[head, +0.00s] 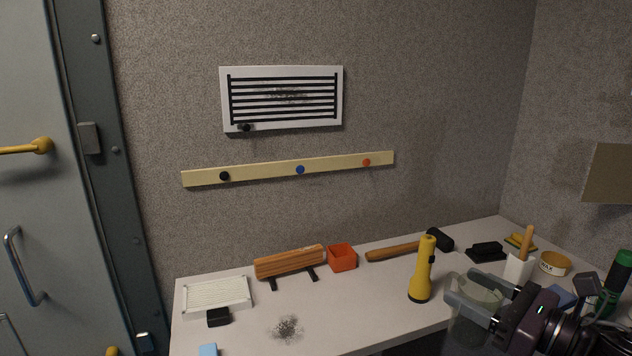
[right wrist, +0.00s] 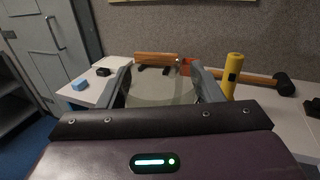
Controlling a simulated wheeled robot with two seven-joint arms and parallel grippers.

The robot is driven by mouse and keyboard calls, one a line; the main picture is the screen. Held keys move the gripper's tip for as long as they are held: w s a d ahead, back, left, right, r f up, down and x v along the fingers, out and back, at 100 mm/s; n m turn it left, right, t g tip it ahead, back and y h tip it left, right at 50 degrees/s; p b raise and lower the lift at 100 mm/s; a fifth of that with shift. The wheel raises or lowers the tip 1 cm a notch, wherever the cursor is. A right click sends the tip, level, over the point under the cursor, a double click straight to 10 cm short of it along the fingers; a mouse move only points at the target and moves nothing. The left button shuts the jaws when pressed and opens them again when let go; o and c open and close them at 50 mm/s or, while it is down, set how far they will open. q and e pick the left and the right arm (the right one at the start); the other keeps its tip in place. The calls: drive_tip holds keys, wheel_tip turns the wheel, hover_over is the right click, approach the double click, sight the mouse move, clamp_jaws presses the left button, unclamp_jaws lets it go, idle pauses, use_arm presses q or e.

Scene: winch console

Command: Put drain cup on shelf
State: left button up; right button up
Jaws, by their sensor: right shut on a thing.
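My right gripper (head: 470,287) is at the lower right of the head view. It is shut on a clear, see-through cup (head: 468,330), which I take for the drain cup. The cup's pale round rim lies between the two grey fingers. In the right wrist view the pale, see-through cup (right wrist: 162,92) also shows between the fingers. The cup is in front of the table's front edge, near the yellow flashlight (head: 423,270). Its lower part is cut off in the head view. I cannot pick out the shelf with certainty. My left gripper is not in view.
The white table (head: 250,328) holds a wooden piece with black legs (head: 290,262), an orange box (head: 342,257), a hammer (head: 395,250), a white vented panel (head: 217,294) and a blue block (head: 208,350). Dark shelving (right wrist: 14,85) stands at the far left of the wrist view.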

drive_tip(key=s+a+f+m+t+h, duration=0.1)
drive_tip(key=s+f, duration=0.3)
drive_tip(key=f, duration=0.4)
drive_tip(key=s+a+f+m+t+h, duration=0.1)
drive_tip(key=s+a+f+h, duration=0.1)
drive_tip(key=f, duration=0.6)
drive_tip(key=shift+s+a, duration=0.85)
drive_tip(key=shift+s, duration=0.1)
